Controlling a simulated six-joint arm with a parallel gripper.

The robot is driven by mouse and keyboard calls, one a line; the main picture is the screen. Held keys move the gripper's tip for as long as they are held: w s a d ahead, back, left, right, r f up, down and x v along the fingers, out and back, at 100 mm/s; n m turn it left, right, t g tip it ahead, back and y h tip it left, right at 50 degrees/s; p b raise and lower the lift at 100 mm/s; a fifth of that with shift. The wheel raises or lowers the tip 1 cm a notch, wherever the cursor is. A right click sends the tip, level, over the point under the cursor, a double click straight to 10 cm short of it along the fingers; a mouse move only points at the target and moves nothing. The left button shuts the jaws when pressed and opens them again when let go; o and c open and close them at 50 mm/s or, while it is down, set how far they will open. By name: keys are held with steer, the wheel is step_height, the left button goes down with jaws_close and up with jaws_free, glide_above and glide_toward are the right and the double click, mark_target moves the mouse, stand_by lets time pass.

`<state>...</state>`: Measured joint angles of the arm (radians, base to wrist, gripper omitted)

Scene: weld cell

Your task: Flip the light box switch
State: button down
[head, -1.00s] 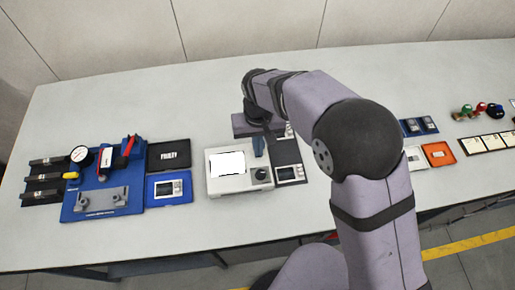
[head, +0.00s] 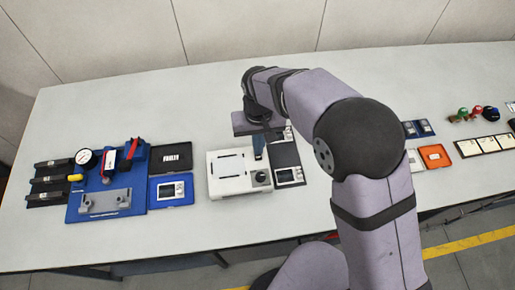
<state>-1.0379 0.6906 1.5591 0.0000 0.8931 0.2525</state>
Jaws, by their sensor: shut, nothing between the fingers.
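The light box is a white box (head: 228,188) near the middle of the bench in the head view. Its top panel (head: 231,166) is unlit and shows thin dark marks at its edges. A dark round knob (head: 261,177) sits at its front right corner. My gripper (head: 259,157) points down at the box's right rear edge, behind the knob. It is shut with nothing in it. I cannot tell whether its fingertips touch the box, and any switch under them is hidden.
A dark tray with a small device (head: 288,175) stands right beside the box. To the left are a blue tray (head: 170,202), a black tray (head: 170,158) and a blue fixture (head: 80,212) with a gauge. Bare bench lies in front of the box.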

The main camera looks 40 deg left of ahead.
mark_target(258, 157)
step_height(258, 157, up, 4)
steer(key=p, duration=0.2)
steer(key=shift+f+p, duration=0.1)
steer(key=shift+p, duration=0.2)
steer(key=w+d+r+m, duration=0.2)
steer(key=w+d, duration=0.2)
steer(key=d, duration=0.8)
steer(key=w+d+r+m, duration=0.2)
steer(key=w+d+m, duration=0.1)
steer(key=d, duration=0.8)
steer(key=s+d+m, duration=0.2)
steer(key=s+d, duration=0.2)
steer(key=d, duration=0.5)
steer(key=s+d+m, duration=0.2)
steer(key=s+d, duration=0.3)
steer(key=d, duration=0.4)
